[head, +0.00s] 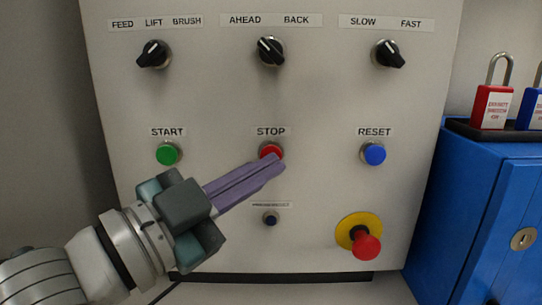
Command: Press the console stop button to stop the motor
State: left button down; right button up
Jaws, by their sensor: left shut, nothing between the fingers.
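The console (325,100) is a light grey upright panel filling the middle of the head view. The red stop button (269,149) sits in its middle row under a STOP label (271,131). My left gripper (278,164) comes in from the lower left, with its purple fingers shut and empty. Its fingertips overlap the lower part of the stop button in the picture. I cannot tell whether they touch the button or are in front of it. My right gripper is not in view.
A green START button (168,153) is left, a blue RESET button (374,153) right. Below are a small dark knob (270,218) and a red mushroom button (366,246) on yellow. Three black selectors line the top. A blue cabinet (478,215) with padlocks stands right.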

pick_arm(q)
jog(key=shift+w+b, duration=0.3)
jog(key=shift+w, duration=0.1)
pick_arm(e)
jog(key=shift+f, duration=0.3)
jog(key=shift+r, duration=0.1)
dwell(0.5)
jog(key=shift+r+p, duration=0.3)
jog(key=shift+p, duration=0.1)
pick_arm(q)
jog(key=shift+s, duration=0.8)
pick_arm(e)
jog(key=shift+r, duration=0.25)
pick_arm(q)
jog(key=shift+p, duration=0.3)
jog(key=shift+s+p, duration=1.5)
jog(key=shift+s, duration=1.05)
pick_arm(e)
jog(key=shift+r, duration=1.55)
